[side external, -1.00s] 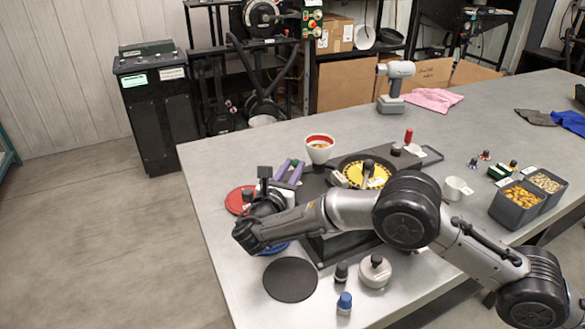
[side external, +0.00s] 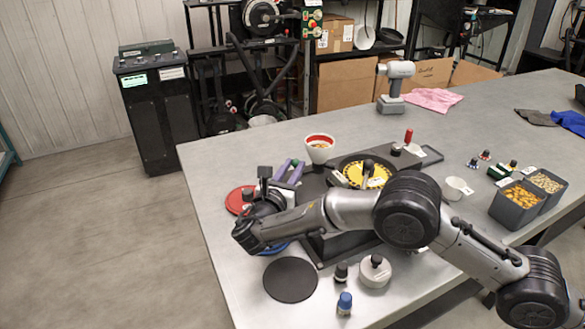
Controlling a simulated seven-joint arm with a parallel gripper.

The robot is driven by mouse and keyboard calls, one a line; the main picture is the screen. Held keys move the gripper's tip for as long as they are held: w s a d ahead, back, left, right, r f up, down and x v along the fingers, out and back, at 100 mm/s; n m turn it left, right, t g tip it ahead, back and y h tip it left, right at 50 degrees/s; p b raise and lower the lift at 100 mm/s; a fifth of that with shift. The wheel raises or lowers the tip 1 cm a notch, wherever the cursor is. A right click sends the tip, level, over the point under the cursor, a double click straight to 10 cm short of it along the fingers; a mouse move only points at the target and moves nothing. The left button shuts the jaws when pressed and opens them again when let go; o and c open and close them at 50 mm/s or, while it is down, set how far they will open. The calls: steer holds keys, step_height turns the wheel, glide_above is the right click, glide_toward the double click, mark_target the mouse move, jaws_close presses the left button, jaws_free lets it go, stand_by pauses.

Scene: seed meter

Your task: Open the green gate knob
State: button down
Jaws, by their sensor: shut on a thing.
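My gripper (side external: 295,168) reaches in from the left end of my arm, with its two purple-grey fingers pointing away from the camera. The fingers are shut on the small green gate knob (side external: 295,162), which shows only as a dark green spot between their tips. The knob is at the left side of the dark seed meter (side external: 315,184). The meter carries a yellow disc (side external: 353,171) with a dark handle on top. My arm hides much of the meter's front, and the gate itself cannot be made out.
A white cup with a red rim (side external: 320,143) stands just behind the gripper. A red disc (side external: 236,201) lies left, and a black round mat (side external: 290,280) lies in front. A grey lidded pot (side external: 375,272) and a blue-capped bottle (side external: 344,304) stand near the front edge.

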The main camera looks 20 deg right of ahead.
steer(key=shift+a, duration=1.1)
steer(key=c, duration=0.7)
jaws_free()
steer(key=shift+s, duration=0.1)
steer(key=v, duration=1.3)
steer(key=shift+s+a, duration=0.2)
steer(key=shift+a, duration=0.05)
steer(key=shift+r, duration=0.1)
